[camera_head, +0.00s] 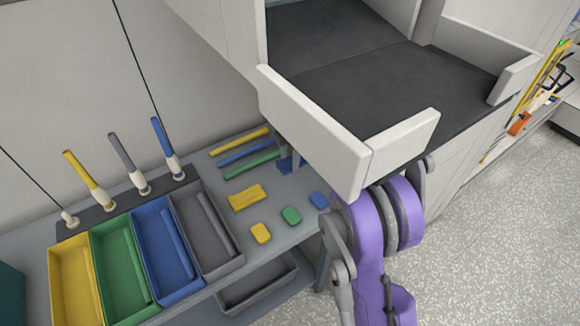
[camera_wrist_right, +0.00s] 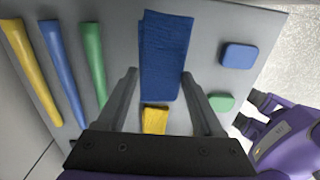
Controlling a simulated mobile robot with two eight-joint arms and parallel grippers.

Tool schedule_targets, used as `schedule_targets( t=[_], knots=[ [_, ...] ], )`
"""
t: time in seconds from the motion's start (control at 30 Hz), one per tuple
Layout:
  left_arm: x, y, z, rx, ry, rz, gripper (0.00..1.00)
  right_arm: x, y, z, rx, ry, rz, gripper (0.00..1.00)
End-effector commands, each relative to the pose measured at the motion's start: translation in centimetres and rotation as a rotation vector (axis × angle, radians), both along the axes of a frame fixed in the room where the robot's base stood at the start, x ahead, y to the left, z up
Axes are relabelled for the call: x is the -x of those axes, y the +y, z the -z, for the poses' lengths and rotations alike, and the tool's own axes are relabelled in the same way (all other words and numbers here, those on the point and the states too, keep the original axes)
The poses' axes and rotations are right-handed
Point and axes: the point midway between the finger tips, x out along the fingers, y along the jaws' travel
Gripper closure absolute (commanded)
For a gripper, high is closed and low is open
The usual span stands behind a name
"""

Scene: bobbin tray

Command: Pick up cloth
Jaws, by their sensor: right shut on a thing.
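A blue cloth (camera_wrist_right: 167,50) lies between the fingertips of my right gripper (camera_wrist_right: 159,76) in the wrist view. The gripper is shut on it, one finger at each long edge. A small part of the blue cloth (camera_head: 286,165) shows in the head view beside the white wall. A yellow cloth (camera_head: 248,197) lies on the grey table; it also shows in the wrist view (camera_wrist_right: 155,119), nearer the gripper base than the blue cloth. In the head view a purple arm of mine shows at the lower right, with its gripper hidden.
Yellow, blue and green rods (camera_head: 250,159) lie behind the cloths. Yellow (camera_head: 260,233), green (camera_head: 291,215) and blue (camera_head: 318,200) blocks lie in front. Several coloured trays (camera_head: 168,287) stand at left. A white-walled structure (camera_head: 310,128) hides part of the table.

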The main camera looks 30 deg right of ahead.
Motion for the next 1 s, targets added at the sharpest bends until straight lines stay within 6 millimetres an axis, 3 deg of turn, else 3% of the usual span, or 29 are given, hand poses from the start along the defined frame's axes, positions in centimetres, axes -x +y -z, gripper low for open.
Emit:
schedule_targets(
  t=[0.07, 0.27, 0.7, 1.0],
  knots=[
    [0.0, 0.0, -0.2, 0.000, -0.001, 0.000, 0.50, 0.0, 0.0, -1.7, 0.000, 0.000, 0.000, 0.84],
    [0.0, 0.0, 0.2, 0.000, 0.001, 0.000, 0.50, 0.3, 4.5, -1.4, 0.000, 0.000, -0.006, 0.84],
    [0.1, 0.0, 0.7, 0.000, 0.002, 0.000, 0.50, 1.3, 16.2, -1.4, -0.001, 0.000, -0.005, 0.84],
    [0.1, 0.0, 0.8, 0.000, 0.003, 0.000, 0.50, 1.5, 19.4, -1.4, 0.000, 0.000, -0.001, 0.84]
  ],
)
